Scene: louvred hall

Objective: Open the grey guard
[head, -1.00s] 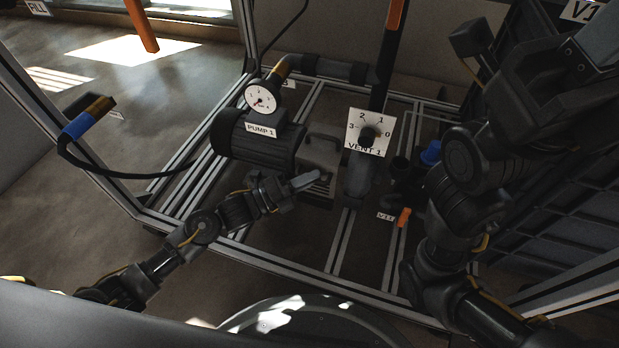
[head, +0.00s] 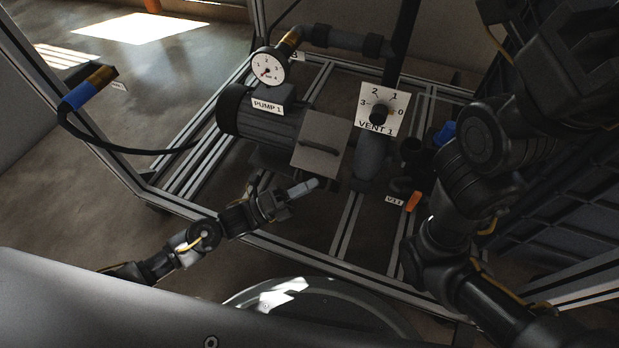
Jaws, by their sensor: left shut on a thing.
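The grey guard (head: 327,129) is a flat grey plate with a dark bar handle, beside the pump's right end. Its handled face is turned up towards me. My left gripper (head: 307,187) is at the guard's lower edge, below the handle. It is shut on the guard there, though shadow hides the exact contact. What lies behind the guard is hidden. My right arm rises along the right side, and its gripper is not in view.
The dark pump (head: 262,134) with a round gauge (head: 268,67) stands left of the guard. A white vent dial (head: 396,104) and pipes stand close on the right. Metal frame rails surround them. A black hose with a blue band (head: 80,95) hangs at the left.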

